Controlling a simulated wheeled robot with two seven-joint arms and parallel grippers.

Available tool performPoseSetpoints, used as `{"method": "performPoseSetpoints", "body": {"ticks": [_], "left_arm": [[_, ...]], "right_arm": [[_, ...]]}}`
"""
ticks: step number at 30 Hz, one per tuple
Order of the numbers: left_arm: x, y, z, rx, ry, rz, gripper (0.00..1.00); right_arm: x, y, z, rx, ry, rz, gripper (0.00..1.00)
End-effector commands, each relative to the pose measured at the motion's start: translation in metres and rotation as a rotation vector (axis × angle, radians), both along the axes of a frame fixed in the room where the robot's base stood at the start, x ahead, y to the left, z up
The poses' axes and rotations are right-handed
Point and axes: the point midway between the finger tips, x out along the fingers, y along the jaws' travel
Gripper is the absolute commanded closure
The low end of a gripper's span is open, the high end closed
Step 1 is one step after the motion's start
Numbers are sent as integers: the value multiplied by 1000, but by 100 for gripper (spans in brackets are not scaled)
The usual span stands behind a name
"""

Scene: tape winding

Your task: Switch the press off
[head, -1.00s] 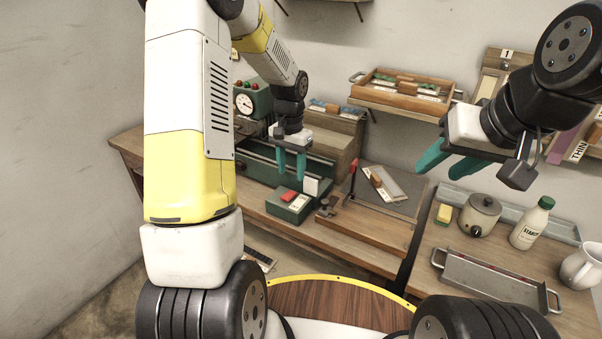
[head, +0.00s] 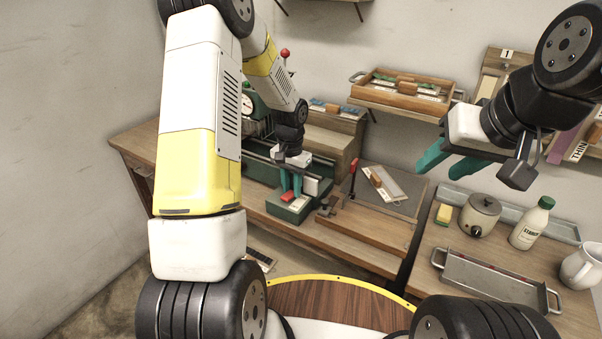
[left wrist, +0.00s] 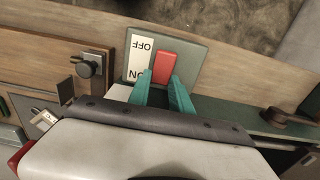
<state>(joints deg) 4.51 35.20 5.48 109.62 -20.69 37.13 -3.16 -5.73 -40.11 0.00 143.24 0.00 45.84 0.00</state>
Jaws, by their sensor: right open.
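The press switch is a red rocker (head: 287,197) on a green box (head: 282,212) on the bench. In the left wrist view the red rocker (left wrist: 165,64) sits beside a white label (left wrist: 141,58) reading OFF and ON, upside down. My left gripper (head: 291,191) points down at the box. Its teal fingers are apart, with the tips at either side of the rocker's near end (left wrist: 162,78). I cannot tell whether they touch or grip it. The press (head: 256,165) is green and partly hidden behind my left arm. My right gripper (head: 437,168) is open and empty, at upper right.
A board with a red-handled post (head: 353,177) stands right of the switch box. Farther right are a lidded pot (head: 480,216), a STARCH bottle (head: 532,222), a mug (head: 582,266) and a metal tray (head: 493,283).

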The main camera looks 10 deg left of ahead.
Motion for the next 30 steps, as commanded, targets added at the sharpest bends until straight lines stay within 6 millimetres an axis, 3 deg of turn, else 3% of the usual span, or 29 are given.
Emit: {"method": "performPoseSetpoints", "body": {"ticks": [8, 21, 30], "left_arm": [[-1, 1, 1, -9, -24, 0, 100], [-10, 4, 4, -111, -305, 1, 100], [-10, 4, 5, -124, -343, -1, 100]], "right_arm": [[0, 0, 0, 0, 0, 0, 57], [0, 0, 0, 0, 0, 0, 57], [0, 0, 0, 0, 0, 0, 57]]}}
